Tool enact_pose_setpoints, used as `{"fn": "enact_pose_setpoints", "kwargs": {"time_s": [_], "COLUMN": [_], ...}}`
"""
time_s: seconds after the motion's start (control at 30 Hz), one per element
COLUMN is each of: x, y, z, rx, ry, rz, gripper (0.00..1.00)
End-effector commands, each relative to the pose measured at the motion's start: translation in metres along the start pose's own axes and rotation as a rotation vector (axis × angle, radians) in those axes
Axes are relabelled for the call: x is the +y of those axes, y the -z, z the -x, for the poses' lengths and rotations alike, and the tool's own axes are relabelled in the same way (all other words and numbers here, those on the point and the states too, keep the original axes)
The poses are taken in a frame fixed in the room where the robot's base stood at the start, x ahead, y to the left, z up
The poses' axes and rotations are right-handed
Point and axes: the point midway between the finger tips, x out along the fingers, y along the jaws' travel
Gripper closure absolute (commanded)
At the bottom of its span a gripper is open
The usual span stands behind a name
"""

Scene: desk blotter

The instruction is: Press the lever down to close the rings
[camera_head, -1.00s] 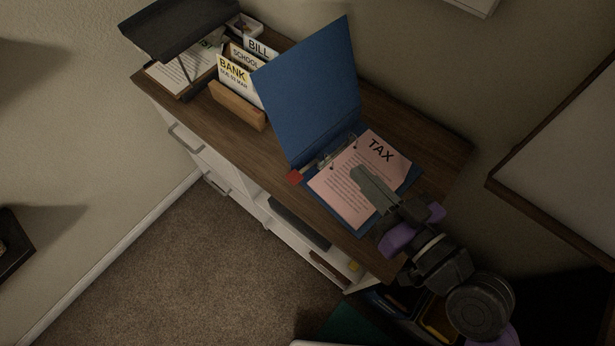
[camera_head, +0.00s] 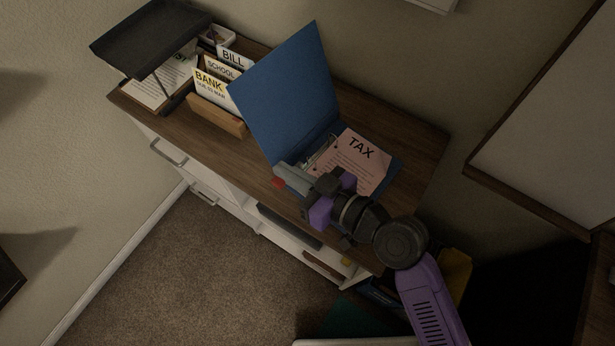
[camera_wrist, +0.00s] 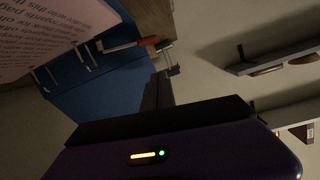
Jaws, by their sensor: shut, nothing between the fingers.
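The blue binder (camera_head: 285,88) lies open on the desk with its cover standing up; it also shows in the wrist view (camera_wrist: 100,92). A pink TAX page (camera_head: 366,165) lies in it, by the metal rings (camera_head: 322,143). The red-tipped lever (camera_head: 279,183) is at the binder's near edge and shows more fully in the wrist view (camera_wrist: 148,41). My gripper (camera_head: 277,172) is shut and empty, its fingertips beside or above the red tip. The head view does not settle whether they touch; the wrist view shows the fingers (camera_wrist: 160,90) apart from the lever.
A wooden letter holder (camera_head: 217,115) with BANK, SCHOOL and BILL envelopes stands left of the binder. A dark tray (camera_head: 150,38) stands over papers at the desk's far left. The wooden desktop (camera_head: 413,133) is clear to the right of the binder.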

Motion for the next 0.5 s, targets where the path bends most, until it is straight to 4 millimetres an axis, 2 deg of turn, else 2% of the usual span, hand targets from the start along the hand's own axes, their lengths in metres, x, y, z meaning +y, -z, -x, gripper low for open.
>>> {"fn": "enact_pose_setpoints", "kwargs": {"time_s": [0.03, 0.2, 0.5], "x": [0.001, 0.000, 0.001], "y": [-0.015, -0.032, -0.038], "z": [0.000, -0.004, -0.005], "rx": [-0.010, -0.007, -0.006], "ry": [0.000, 0.001, -0.002], "rz": [-0.003, -0.002, 0.000], "gripper": [1.00, 1.00, 1.00]}}
